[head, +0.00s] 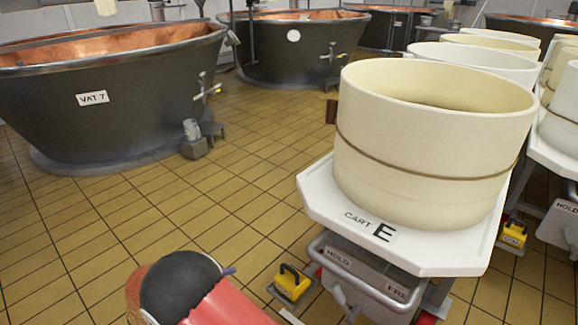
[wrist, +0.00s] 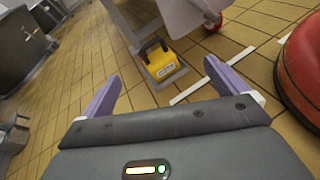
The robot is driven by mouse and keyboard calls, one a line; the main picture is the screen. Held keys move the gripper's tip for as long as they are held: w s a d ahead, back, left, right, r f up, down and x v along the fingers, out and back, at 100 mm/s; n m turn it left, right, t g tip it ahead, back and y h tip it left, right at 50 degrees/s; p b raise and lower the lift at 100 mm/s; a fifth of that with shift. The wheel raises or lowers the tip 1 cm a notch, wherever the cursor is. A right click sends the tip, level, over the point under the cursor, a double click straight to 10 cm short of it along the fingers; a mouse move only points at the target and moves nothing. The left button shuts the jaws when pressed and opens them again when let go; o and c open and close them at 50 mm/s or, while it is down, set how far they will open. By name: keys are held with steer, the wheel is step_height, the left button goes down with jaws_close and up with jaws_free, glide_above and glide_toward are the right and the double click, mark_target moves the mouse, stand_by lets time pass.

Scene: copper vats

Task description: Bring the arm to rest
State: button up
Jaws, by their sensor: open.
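My gripper (wrist: 160,92) shows in the wrist view with its two purple fingers spread wide apart and nothing between them. It points down toward the tiled floor. In the head view a red and black part of my arm shows at the bottom, left of the cart marked E (head: 311,190); the fingers are mostly hidden there. A yellow block with a black handle (head: 291,283) lies on the floor by that cart. A yellow block (wrist: 163,66) also shows beyond the fingers in the wrist view, apart from them.
A large cream tub (head: 430,150) stands on cart E, close on the right. More tubs and carts stand behind it. A copper vat marked VAT 7 (head: 110,125) is at the left, with more vats behind. The tiled floor (head: 235,190) between is mostly clear.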

steer(key=s+d+r+m+g+y+p, duration=0.25)
steer(key=d+r+m+g+y, duration=0.55)
steer(key=d+r, duration=1.05)
steer(key=s+d+r+m+t+y+p, duration=0.4)
steer(key=s+d+r+m+t, duration=0.2)
steer(key=s+d+r+m, duration=0.5)
steer(key=s+r+m, duration=0.1)
steer(key=s+m, duration=0.2)
steer(key=shift+r+y, duration=0.2)
steer(key=shift+y, duration=0.1)
